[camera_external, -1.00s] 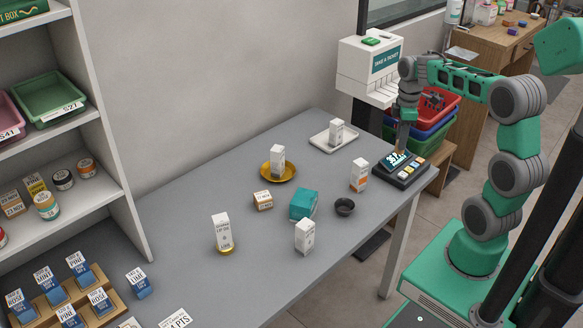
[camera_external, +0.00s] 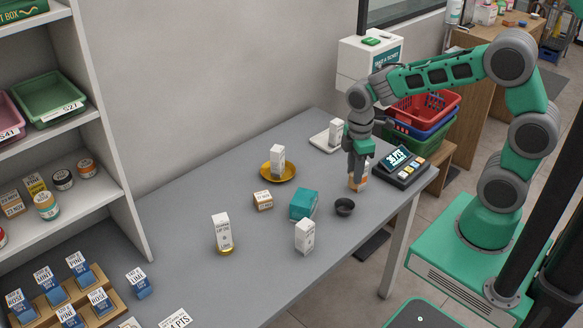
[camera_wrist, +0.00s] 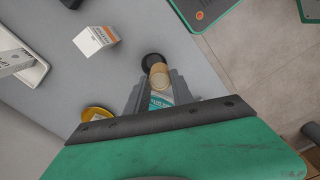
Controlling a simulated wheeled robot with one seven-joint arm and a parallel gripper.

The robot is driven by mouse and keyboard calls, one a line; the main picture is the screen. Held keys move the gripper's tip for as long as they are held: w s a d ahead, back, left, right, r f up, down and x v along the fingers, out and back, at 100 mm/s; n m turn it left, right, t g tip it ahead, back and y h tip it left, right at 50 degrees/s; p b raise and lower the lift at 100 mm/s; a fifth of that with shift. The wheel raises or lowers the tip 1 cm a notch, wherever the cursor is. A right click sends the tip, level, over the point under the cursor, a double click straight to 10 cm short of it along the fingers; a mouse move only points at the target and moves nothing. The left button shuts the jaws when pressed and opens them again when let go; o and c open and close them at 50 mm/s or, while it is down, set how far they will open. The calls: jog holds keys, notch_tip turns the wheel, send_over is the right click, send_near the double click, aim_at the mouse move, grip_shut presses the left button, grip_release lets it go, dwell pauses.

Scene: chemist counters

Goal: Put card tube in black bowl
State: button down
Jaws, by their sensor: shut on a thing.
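The card tube (camera_wrist: 160,76), a short tan cylinder, is between the fingers of my gripper (camera_wrist: 158,90) in the wrist view. My gripper is shut on it. The small black bowl (camera_external: 345,207) stands on the counter, nearer the camera than my gripper. In the wrist view the black bowl (camera_wrist: 151,59) shows just beyond the tube, partly covered by it. I see the tube above the counter, outside the bowl.
A teal box (camera_external: 303,204) is left of the bowl, a white box (camera_external: 305,237) in front. The card terminal (camera_external: 402,168) is to the right. A yellow saucer (camera_external: 291,175) holds a white box.

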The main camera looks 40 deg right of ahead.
jog(key=w+m, duration=0.2)
jog(key=b, duration=0.8)
send_over(344, 210)
notch_tip(344, 210, down, 11)
jog(key=shift+a+f, duration=0.1)
jog(key=shift+a, duration=0.05)
jog(key=c, duration=1)
grip_release()
notch_tip(344, 210, up, 7)
jog(key=p, duration=0.5)
